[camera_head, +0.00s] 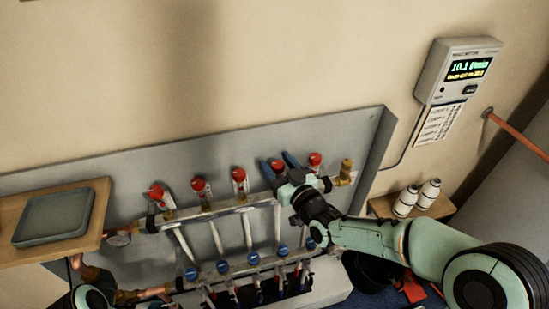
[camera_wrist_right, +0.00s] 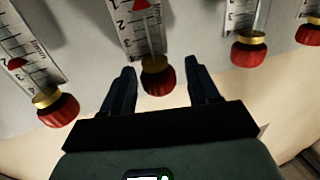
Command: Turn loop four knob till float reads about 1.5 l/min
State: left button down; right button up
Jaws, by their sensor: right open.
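A row of red knobs with clear flow tubes stands along the manifold (camera_head: 262,205). My right gripper (camera_head: 279,161) is open at the fourth red knob from the left (camera_head: 277,166), with a blue finger on either side. In the wrist view this knob (camera_wrist_right: 158,76) sits between the two dark fingers (camera_wrist_right: 161,76), with gaps showing on both sides. Its scale (camera_wrist_right: 137,30) shows 1, 2 and 3, and a red float (camera_wrist_right: 140,5) lies near the 1 at the top edge. My left gripper is not visible.
Neighbouring red knobs (camera_wrist_right: 59,110) and (camera_wrist_right: 248,54) flank the gripper. A wall display (camera_head: 468,68) appears to read 10.1 l/min. Blue caps (camera_head: 253,258) line the lower bar.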

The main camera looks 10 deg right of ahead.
jog(key=shift+x, duration=1)
jog(key=shift+c, duration=0.2)
jog(key=c, duration=0.9)
jog(key=shift+s+n+g+y+b, duration=0.1)
jog(key=shift+n+g+y+b, duration=0.4)
jog(key=shift+n+y, duration=0.4)
jog(key=o, duration=0.9)
jog(key=shift+o, duration=0.2)
